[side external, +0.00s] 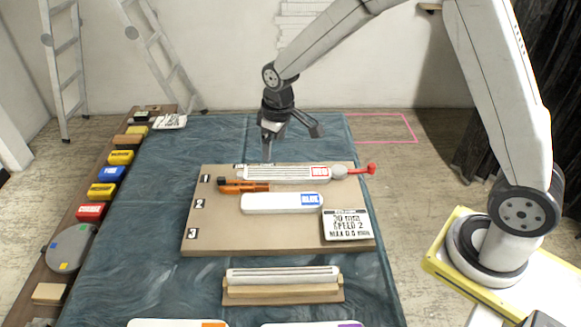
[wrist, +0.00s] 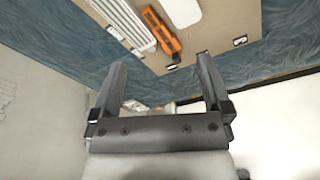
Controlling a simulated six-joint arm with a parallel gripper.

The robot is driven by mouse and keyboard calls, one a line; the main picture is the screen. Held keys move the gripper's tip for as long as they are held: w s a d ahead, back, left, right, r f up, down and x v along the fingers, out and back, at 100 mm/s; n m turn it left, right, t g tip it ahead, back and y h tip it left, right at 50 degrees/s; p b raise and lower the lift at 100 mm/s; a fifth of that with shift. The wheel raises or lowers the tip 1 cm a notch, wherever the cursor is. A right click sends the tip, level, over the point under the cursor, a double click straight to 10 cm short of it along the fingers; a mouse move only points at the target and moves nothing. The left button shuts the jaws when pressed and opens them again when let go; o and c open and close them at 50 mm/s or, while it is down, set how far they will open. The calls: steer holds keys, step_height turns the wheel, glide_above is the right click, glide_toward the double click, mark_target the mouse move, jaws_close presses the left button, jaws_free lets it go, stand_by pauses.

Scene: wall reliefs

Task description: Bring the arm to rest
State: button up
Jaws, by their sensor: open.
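My gripper (side external: 291,142) hangs over the far edge of a tan board (side external: 218,238), with its two fingers spread and nothing between them. In the wrist view my gripper (wrist: 161,68) also shows its fingers wide apart and empty. A white ribbed bar with a red label (side external: 280,173) lies along the far side of the board, close below the gripper in the side view. The exact gap between fingers and board cannot be told.
On the board lie an orange tool (side external: 250,186), a white block marked BLUE (side external: 282,203), a speed sign (side external: 347,226) and a red-ended tool (side external: 352,170). A ribbed bar on a wooden stand (side external: 283,276) is nearer. Coloured blocks line the left shelf; blue cloth (side external: 135,230) is mostly clear.

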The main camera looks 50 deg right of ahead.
steer(key=s+d+m, duration=0.1)
steer(key=s+m, duration=0.1)
steer(key=s, duration=0.7)
steer(key=s+d+r+m+t, duration=0.1)
steer(key=s+d, duration=0.1)
steer(key=s, duration=0.7)
steer(key=shift+s+m, duration=0.4)
steer(key=shift+d, duration=0.1)
